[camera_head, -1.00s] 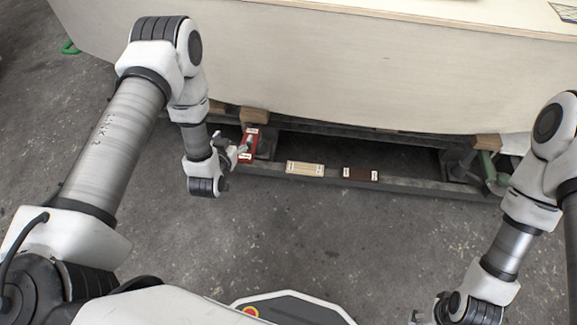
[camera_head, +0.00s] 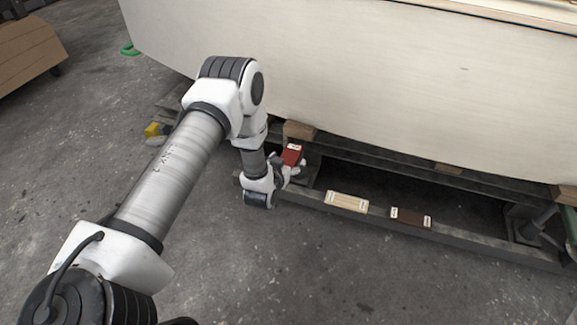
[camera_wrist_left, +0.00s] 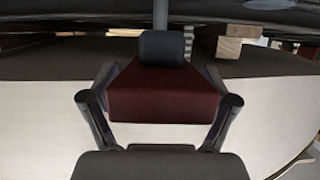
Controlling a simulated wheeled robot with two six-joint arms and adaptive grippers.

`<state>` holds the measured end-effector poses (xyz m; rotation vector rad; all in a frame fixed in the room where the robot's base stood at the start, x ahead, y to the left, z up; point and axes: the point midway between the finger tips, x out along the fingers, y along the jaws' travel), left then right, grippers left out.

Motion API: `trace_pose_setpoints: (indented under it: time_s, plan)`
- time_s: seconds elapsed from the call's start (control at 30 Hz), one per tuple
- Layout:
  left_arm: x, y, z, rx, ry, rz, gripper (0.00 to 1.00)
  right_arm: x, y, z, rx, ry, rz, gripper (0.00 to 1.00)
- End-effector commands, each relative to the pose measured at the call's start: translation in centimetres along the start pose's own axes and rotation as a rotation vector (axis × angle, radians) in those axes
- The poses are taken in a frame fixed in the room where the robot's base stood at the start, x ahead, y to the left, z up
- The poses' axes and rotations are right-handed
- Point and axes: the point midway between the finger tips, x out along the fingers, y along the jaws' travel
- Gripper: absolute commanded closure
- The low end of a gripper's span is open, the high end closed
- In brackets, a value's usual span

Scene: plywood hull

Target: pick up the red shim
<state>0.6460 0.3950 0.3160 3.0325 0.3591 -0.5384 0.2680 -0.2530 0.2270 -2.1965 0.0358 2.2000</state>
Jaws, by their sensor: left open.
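The red shim (camera_head: 292,155) is at the left end of the cradle under the hull, with a pale label showing on its upper end. My left gripper (camera_head: 286,172) is right at it and partly hides its lower part in the head view. In the left wrist view the dark red shim (camera_wrist_left: 160,106) fills the space between the two fingers of my left gripper (camera_wrist_left: 160,92). The fingers are spread, one on each side of the shim. Whether either finger touches it I cannot tell. My right gripper is out of view.
A pale labelled shim (camera_head: 346,201) and a dark brown one (camera_head: 411,217) lie on the cradle's front beam (camera_head: 460,238) to the right. The plywood hull (camera_head: 380,80) overhangs the cradle. A yellow object (camera_head: 153,129) is at the left. The floor in front is clear.

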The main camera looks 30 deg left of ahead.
Motion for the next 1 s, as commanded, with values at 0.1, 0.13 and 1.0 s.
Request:
trace_pose_setpoints:
  time_s: [0.1, 0.13, 1.0]
  plan:
    - [-0.1, 0.0, -0.1, 0.000, 0.000, 0.000, 0.14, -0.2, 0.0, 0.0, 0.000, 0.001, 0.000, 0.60]
    - [-0.1, 0.0, -0.1, 0.000, 0.000, 0.000, 0.14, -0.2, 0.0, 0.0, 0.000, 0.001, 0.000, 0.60]
    - [-1.3, 0.0, -3.6, -0.001, 0.001, 0.000, 0.80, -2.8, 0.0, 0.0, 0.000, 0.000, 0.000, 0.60]
